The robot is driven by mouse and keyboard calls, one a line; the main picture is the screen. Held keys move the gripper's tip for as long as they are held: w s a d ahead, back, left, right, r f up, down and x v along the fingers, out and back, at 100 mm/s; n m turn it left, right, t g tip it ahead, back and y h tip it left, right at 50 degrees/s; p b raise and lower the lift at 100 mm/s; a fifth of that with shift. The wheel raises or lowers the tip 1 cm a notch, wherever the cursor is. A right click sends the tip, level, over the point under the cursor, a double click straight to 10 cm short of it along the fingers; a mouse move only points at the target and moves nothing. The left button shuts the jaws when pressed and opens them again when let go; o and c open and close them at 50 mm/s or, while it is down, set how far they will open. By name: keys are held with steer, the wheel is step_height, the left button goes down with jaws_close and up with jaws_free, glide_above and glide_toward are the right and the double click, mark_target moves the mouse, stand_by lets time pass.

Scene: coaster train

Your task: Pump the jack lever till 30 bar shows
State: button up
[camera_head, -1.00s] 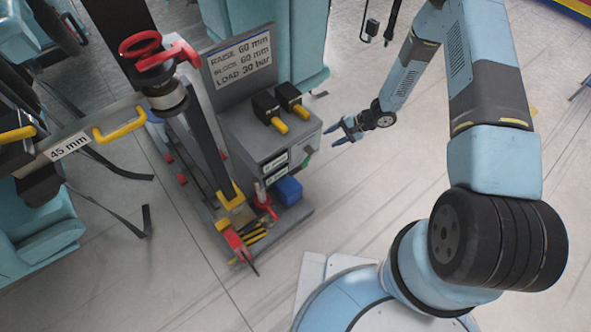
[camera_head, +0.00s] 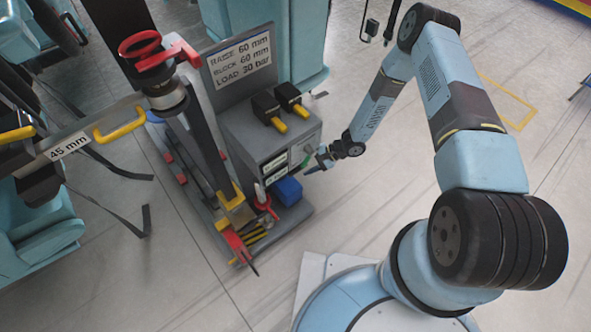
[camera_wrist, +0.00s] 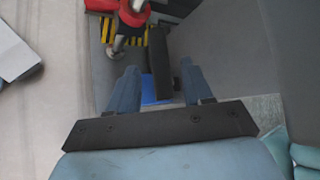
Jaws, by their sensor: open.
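In the wrist view a dark upright bar (camera_wrist: 159,62) lies between my two open fingers (camera_wrist: 158,85), with gaps on both sides. I cannot tell whether this bar is the jack lever.
A sign (camera_head: 241,63) reads RAISE 60 mm, BLOCK 60 mm, LOAD 30 bar. Two black levers with yellow grips (camera_head: 278,125) sit on the cabinet top. A blue box (camera_head: 288,190) and a red-based part (camera_head: 264,203) stand in front.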

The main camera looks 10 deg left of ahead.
mark_target(300, 168)
steer(key=shift+x, duration=2.3)
steer(key=shift+c, duration=0.3)
jaws_close()
